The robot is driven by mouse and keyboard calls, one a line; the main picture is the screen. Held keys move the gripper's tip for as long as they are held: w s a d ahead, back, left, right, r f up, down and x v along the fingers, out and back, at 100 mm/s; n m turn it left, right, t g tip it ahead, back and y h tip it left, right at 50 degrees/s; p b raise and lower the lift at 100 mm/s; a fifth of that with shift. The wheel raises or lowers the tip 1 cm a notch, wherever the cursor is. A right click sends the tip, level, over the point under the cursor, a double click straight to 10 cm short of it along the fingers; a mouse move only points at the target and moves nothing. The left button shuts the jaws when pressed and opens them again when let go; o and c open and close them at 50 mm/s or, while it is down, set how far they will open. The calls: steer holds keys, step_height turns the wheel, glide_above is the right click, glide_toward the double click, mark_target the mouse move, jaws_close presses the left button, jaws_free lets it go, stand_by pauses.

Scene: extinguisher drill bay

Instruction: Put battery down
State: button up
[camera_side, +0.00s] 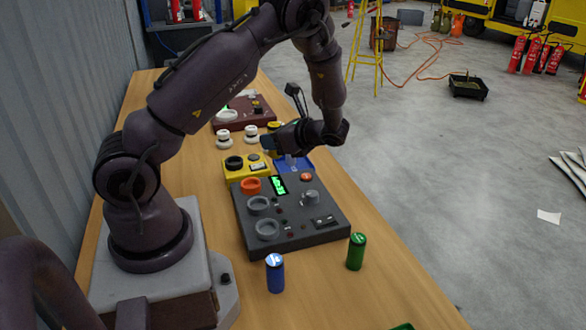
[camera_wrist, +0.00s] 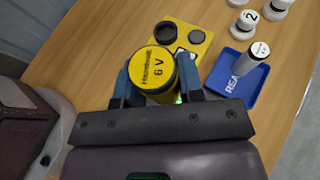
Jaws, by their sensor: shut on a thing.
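My gripper (camera_wrist: 157,84) is shut on a battery with a yellow top (camera_wrist: 150,66) marked "Handheld 6 V". The top faces the wrist camera, and the battery's lower part is mostly hidden. In the side view my gripper (camera_side: 272,143) is over the far end of the work area, above or near the yellow box (camera_side: 240,167). In the wrist view the battery overlaps that yellow box (camera_wrist: 198,44). I cannot tell whether it touches anything below. A blue battery (camera_side: 275,274) and a green battery (camera_side: 356,252) stand upright on the table's near part.
A blue tray (camera_wrist: 223,93) with lettering holds a silver cylinder (camera_wrist: 251,72). A dark grey panel (camera_side: 285,240) with rings and a green display lies nearer. White round pieces (camera_side: 223,137) and a dark red box (camera_side: 229,125) are farther back. Bare wood (camera_side: 335,293) shows in front.

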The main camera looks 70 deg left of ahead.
steer(key=w+a+f, duration=0.6)
steer(key=w, duration=0.1)
steer(key=w+a+f, duration=0.3)
steer(key=w, duration=0.1)
steer(key=shift+w+a+f, duration=0.1)
steer(key=shift+w+a, duration=0.05)
steer(key=shift+w, duration=0.05)
steer(key=shift+w+a+f, duration=0.1)
steer(key=shift+f, duration=1.6)
steer(key=shift+f, duration=0.1)
steer(key=o, duration=1)
